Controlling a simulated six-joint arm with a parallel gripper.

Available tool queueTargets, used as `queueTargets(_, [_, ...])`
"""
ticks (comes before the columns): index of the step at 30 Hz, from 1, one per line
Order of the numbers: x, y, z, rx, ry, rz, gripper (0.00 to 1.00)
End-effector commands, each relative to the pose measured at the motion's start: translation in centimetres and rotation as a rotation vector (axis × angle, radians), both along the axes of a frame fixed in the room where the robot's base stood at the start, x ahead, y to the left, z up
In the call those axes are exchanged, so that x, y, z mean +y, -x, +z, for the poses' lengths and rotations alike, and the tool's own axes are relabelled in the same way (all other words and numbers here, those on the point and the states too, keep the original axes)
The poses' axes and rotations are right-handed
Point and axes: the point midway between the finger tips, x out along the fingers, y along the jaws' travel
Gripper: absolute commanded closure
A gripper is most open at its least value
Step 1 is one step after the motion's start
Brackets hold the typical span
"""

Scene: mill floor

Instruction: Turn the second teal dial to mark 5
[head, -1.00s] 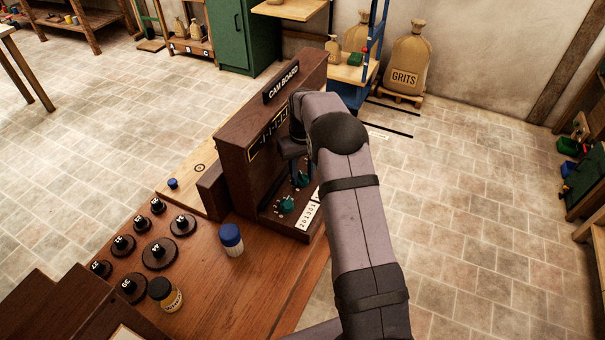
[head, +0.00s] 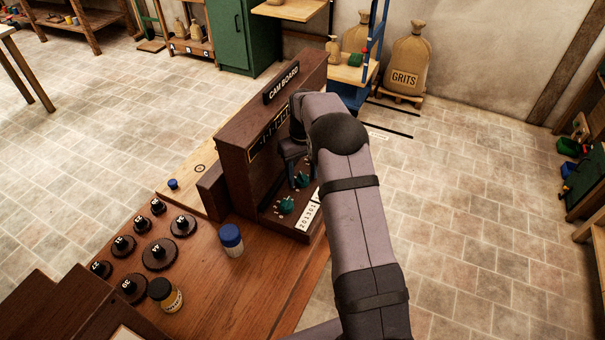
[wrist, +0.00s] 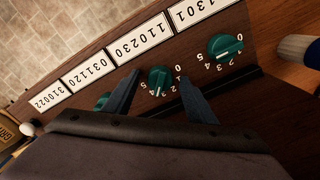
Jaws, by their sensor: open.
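The cam board (head: 236,150) is a dark wooden stand with teal dials on its lower ledge. In the wrist view one teal dial (wrist: 158,78) sits between my fingers, with a white pointer line and small numerals around it. It also shows in the head view (head: 303,180), partly covered by my gripper. A nearer teal dial (wrist: 225,45) lies to the right in the wrist view, and in the head view (head: 287,205). A third teal dial (wrist: 102,101) is mostly hidden behind my left finger. My gripper (wrist: 158,92) is open, fingers on either side of the middle dial; contact cannot be told.
White number cards (wrist: 140,38) line the ledge beside the dials. My arm covers part of the board's right side.

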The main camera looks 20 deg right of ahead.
Motion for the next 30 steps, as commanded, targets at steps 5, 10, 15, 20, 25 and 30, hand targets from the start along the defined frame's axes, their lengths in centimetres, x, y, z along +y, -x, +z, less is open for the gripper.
queueTargets(5, [0.0, 0.0, 0.0, 0.001, 0.0, 0.144, 0.49])
queueTargets(10, [0.0, 0.0, 0.1, 0.0, 0.0, 0.325, 0.49])
queueTargets(15, [0.0, 0.0, 0.1, 0.0, 0.0, 0.508, 0.49])
queueTargets(20, [0.0, 0.1, 0.1, 0.001, 0.0, 0.679, 0.49])
queueTargets(25, [0.0, -0.1, 2.2, -0.004, 0.002, 0.726, 0.49])
queueTargets(30, [0.0, -0.1, 5.3, -0.004, 0.002, 0.725, 0.49])
